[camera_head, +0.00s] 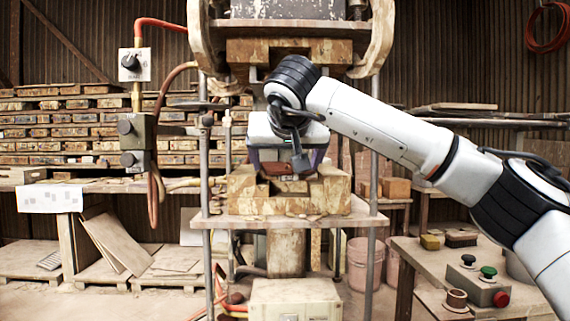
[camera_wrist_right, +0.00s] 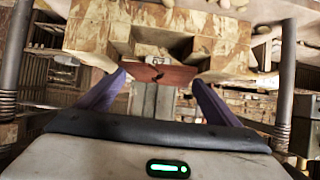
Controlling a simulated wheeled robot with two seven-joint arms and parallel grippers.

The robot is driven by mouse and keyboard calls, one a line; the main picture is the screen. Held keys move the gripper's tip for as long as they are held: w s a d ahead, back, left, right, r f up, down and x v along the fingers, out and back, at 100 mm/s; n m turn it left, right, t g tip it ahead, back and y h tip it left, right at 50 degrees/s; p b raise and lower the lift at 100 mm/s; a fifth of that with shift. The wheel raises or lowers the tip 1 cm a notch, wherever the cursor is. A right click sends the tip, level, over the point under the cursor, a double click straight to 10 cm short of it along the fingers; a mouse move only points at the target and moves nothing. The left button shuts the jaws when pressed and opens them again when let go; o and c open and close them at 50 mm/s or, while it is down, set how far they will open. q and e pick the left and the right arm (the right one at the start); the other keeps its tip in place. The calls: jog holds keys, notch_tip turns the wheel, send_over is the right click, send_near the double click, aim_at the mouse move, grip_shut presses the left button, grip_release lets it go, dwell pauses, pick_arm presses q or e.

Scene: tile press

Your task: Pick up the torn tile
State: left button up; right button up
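The torn tile is a thin reddish-brown piece with a dark, jagged mark in its middle; it shows in the right wrist view (camera_wrist_right: 160,76) and partly in the head view (camera_head: 288,169). It lies in the recess of the press's lower wooden die (camera_head: 331,191). My right gripper (camera_head: 288,160) reaches into the press from the right, above this die. In the right wrist view its two purple fingers (camera_wrist_right: 160,84) are spread apart, with the tips near the tile's two side edges. I cannot tell whether they touch it. My left gripper is not in view.
The upper press block (camera_head: 290,52) hangs just above my right wrist. Steel posts (camera_head: 205,165) stand at the sides. A table at the lower right holds a button box (camera_head: 478,285). Stacked tile boards (camera_head: 70,130) fill the back left.

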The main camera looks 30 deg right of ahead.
jog(key=c, duration=0.7)
jog(key=shift+r, duration=0.15)
